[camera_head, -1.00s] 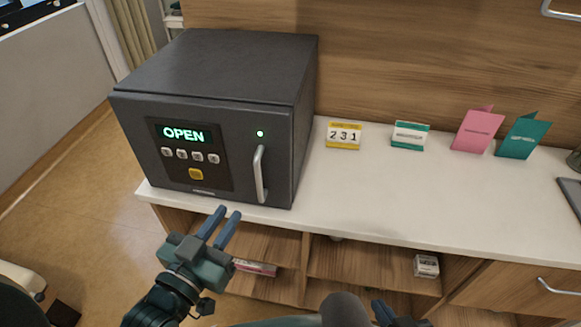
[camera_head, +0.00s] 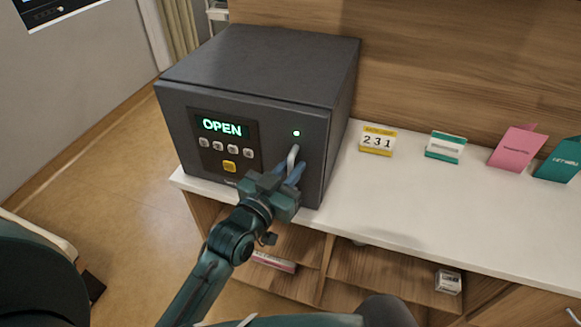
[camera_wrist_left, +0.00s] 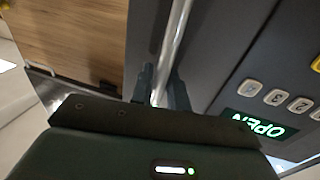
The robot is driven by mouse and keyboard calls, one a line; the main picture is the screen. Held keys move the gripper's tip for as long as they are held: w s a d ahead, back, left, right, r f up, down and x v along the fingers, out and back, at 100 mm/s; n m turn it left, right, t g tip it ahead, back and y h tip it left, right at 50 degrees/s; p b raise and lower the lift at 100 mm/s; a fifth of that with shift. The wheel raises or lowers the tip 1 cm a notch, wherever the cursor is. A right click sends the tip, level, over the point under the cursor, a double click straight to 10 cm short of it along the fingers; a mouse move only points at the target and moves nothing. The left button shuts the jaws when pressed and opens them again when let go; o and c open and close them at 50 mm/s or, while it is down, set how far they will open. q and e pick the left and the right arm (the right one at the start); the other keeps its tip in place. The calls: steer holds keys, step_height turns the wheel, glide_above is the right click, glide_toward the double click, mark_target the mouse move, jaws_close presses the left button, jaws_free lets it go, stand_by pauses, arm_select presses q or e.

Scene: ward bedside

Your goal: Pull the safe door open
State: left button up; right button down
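The dark grey safe (camera_head: 262,65) stands on the white counter in the head view, its door (camera_head: 315,160) shut flush in the front. A lit panel on the door reads OPEN (camera_head: 222,127), and a green light glows above the handle. The silver upright handle (camera_head: 293,154) is on the door's right side; it also runs down through the left wrist view (camera_wrist_left: 176,32). My left gripper (camera_head: 288,172) is at the handle, with one finger on each side of it. The fingers (camera_wrist_left: 163,92) look apart, with a gap around the bar. My right gripper is out of view.
Open wooden shelves (camera_head: 385,275) lie below the counter. Floor left of the safe is clear.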

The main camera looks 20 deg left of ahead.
arm_select(q)
steer(key=shift+c, duration=0.3)
jaws_close()
stand_by(0.3)
